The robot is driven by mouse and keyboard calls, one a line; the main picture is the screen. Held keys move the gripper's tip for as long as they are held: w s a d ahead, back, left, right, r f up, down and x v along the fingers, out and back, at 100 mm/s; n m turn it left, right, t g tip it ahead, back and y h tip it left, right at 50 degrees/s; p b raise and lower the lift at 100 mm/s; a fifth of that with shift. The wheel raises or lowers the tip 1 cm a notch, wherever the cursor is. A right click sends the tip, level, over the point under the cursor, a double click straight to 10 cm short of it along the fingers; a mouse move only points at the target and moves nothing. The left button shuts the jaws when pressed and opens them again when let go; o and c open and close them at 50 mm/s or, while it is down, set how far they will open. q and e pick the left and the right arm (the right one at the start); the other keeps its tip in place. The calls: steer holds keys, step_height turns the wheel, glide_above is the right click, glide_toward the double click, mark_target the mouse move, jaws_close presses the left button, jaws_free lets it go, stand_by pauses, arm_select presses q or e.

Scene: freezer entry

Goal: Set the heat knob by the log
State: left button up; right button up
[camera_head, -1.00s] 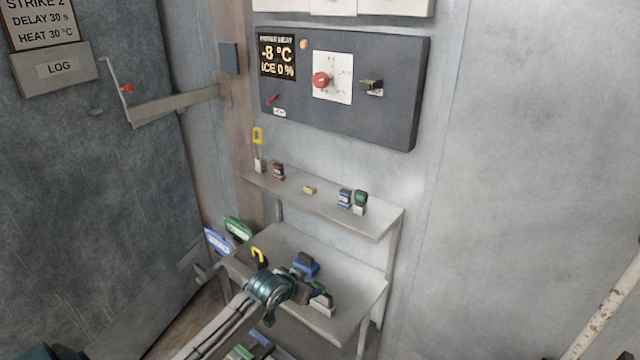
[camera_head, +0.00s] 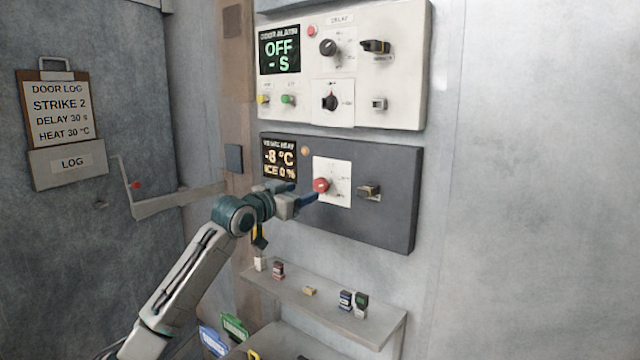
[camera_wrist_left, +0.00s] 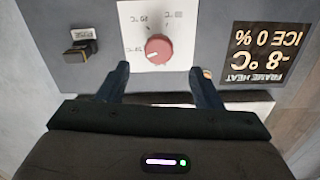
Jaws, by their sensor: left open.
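The red heat knob (camera_head: 321,185) sits on a white plate (camera_head: 341,184) on the dark frame heat panel (camera_head: 390,213). The panel's display (camera_head: 279,158) reads -8 °C and ICE 0 %. The door log (camera_head: 60,104) on the left wall reads STRIKE 2, DELAY 30 s, HEAT 30 °C. My left gripper (camera_head: 306,195) is open just in front of the red knob. In the left wrist view the knob (camera_wrist_left: 158,48) appears upside down, beyond and between the two fingertips (camera_wrist_left: 158,72); contact is not seen. My right gripper is out of view.
A white door alarm panel (camera_head: 405,85) with knobs and buttons is above; its display reads OFF. A black-and-tan switch (camera_head: 369,191) is right of the knob. A shelf (camera_head: 330,312) below holds small objects. The wall at right is clear.

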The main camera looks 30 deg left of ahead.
mark_target(318, 186)
arm_select(q)
steer(key=w+p, duration=0.1)
steer(key=w, duration=0.1)
steer(key=w+p, duration=0.1)
steer(key=w, duration=0.2)
steer(key=w+p, duration=0.1)
steer(key=w, duration=0.2)
steer(key=shift+d, duration=0.35)
steer(key=shift+w+p, duration=0.3)
steer(key=shift+c, duration=0.2)
steer(key=c, duration=0.9)
